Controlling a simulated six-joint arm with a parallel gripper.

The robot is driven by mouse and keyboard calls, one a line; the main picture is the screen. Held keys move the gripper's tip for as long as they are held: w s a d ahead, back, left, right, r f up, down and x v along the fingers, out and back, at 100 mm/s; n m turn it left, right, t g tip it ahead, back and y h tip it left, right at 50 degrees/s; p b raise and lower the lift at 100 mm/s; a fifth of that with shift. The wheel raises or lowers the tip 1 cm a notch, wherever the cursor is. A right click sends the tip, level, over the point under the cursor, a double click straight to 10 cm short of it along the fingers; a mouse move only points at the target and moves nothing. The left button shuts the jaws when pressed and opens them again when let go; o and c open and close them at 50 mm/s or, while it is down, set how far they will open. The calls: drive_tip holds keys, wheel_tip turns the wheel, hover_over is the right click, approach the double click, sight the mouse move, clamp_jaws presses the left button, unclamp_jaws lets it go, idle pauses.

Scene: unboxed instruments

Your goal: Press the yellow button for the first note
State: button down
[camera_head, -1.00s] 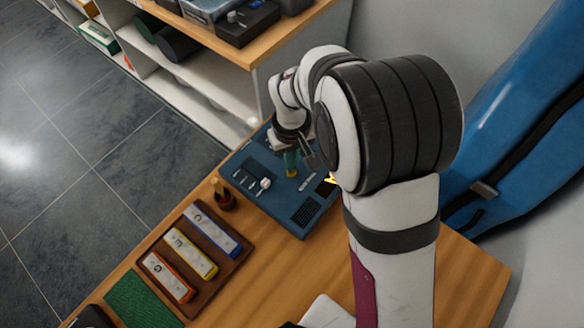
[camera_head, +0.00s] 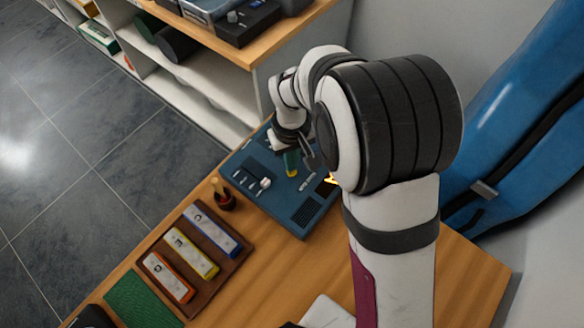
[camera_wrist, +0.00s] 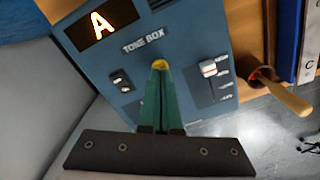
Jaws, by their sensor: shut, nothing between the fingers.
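The blue tone box (camera_head: 262,205) lies on the wooden table. It also fills the middle of the wrist view (camera_wrist: 200,40), where its display (camera_wrist: 100,24) shows a lit letter A. The yellow button (camera_wrist: 159,63) shows right at the tips of my gripper's fingers; in the head view it is a small yellow spot (camera_head: 292,173). My gripper (camera_wrist: 160,72) has green fingers, shut and empty, pointing at the button. They cover part of it, and I cannot tell whether they touch or press it. A slider (camera_wrist: 209,68) sits to its right.
A tray (camera_head: 243,258) with several lettered, coloured bars lies beside the box. A green mat (camera_head: 143,300) lies farther left. A shelf (camera_head: 250,57) stands behind the table.

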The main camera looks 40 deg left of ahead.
drive_tip(key=shift+f, duration=0.95)
idle(0.3)
drive_tip(key=shift+r, duration=3.55)
drive_tip(key=s+d+r+m+y, duration=0.1)
drive_tip(key=d+r+m, duration=0.4)
drive_tip(key=d, duration=0.6)
drive_tip(key=s+d+r+m, duration=0.1)
drive_tip(key=d+r+m, duration=0.45)
drive_tip(key=d, duration=0.55)
drive_tip(key=s+d+m, duration=0.7)
drive_tip(key=s, duration=0.2)
drive_tip(key=shift+f+y, duration=0.4)
drive_tip(key=c, duration=1.5)
unclamp_jaws()
drive_tip(key=shift+c, duration=0.2)
